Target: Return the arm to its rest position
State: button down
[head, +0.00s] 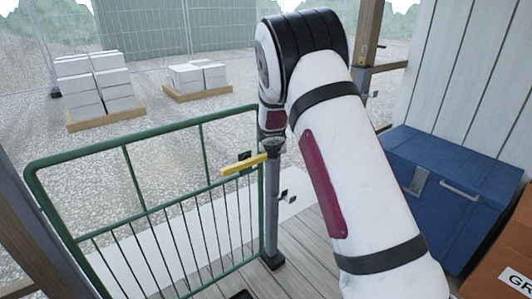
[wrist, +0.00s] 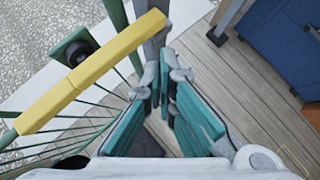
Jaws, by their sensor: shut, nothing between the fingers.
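My gripper (wrist: 167,88) shows in the wrist view with its teal-padded fingers shut and nothing between them. It is just right of the yellow handle (wrist: 92,72), with no clear contact visible. The handle belongs to the green gate and also shows in the head view (head: 244,165). My white arm, with black bands and a dark red panel, reaches forward over the right of the gate. In the head view its wrist is by the top of the grey post (head: 271,205), and I cannot make out the fingers there.
The green gate (head: 124,143) stands at left, its free end by the post; whether it is latched is unclear. A blue chest (head: 440,180) and an orange box (head: 505,245) stand at right. Plank floor (head: 305,258) lies between. Pallets of white blocks (head: 100,85) stand outside.

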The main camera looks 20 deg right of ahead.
jog(key=s+r+m+g+h+p, duration=0.1)
jog(key=s+r+m+p, duration=0.4)
jog(key=s+r+m, duration=1.4)
jog(key=s+a+r+m+g+y+p, duration=0.1)
jog(key=s+a+r+m+p, duration=0.1)
jog(key=s, duration=1)
jog(key=s+a+r+m+g+y+p, duration=0.1)
jog(key=s+a+r+m, duration=0.4)
jog(key=s, duration=0.7)
jog(key=s+a+r+m+y+p, duration=0.3)
jog(key=s+a+m, duration=0.1)
jog(key=s, duration=0.9)
jog(key=shift+a+r+m+g+p, duration=0.3)
jog(key=shift+a+m+g+p, duration=0.1)
jog(key=shift+a, duration=0.25)
jog(key=shift+d, duration=0.1)
